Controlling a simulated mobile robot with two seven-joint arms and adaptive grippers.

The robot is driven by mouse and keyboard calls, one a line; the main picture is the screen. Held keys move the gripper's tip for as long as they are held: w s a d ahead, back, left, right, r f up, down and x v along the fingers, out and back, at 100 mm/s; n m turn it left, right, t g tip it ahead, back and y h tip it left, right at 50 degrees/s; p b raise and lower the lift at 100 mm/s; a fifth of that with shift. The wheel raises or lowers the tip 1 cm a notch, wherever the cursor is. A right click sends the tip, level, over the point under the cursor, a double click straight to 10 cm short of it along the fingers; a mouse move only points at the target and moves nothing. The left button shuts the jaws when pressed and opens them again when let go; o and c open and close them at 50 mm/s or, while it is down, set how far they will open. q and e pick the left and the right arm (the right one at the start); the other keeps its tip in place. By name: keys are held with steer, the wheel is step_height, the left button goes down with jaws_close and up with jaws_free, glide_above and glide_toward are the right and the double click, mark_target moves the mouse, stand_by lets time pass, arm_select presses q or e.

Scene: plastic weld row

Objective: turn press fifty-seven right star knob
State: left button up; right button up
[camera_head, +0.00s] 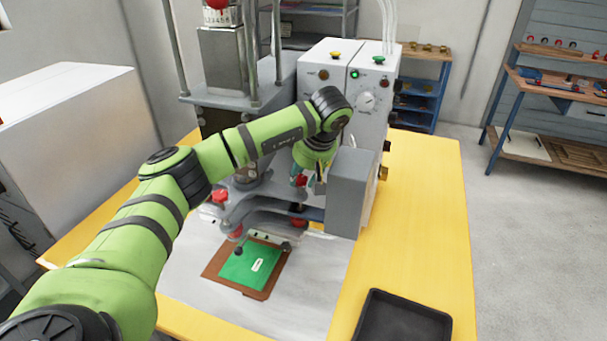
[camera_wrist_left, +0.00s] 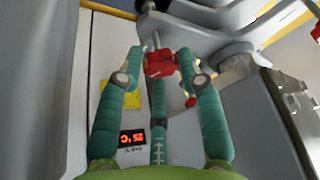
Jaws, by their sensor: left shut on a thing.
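The press (camera_head: 240,120) stands on the yellow table, with a grey two-part control cabinet at its right. My left arm reaches across in front of it, and my left gripper (camera_head: 303,178) points down between the press column and a grey box. In the left wrist view, the teal fingers of my left gripper (camera_wrist_left: 160,75) close around a red star knob (camera_wrist_left: 159,63) on a metal stem. In the head view a bit of this red knob (camera_head: 300,181) shows at the fingertips. Another red knob (camera_head: 219,195) sits to its left. My right gripper is not in view.
A grey box (camera_head: 350,190) stands close to the right of the gripper. A green sheet on a brown board (camera_head: 212,271) lies below the press arms. A black tray (camera_head: 402,318) is at the front right. The yellow table's right side (camera_head: 425,220) is clear.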

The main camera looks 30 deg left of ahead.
mark_target(301, 179)
arm_select(q)
steer(key=shift+a+r, duration=0.15)
steer(key=o, duration=1)
steer(key=shift+o, duration=0.5)
step_height(301, 179, up, 10)
steer(key=shift+a, duration=0.1)
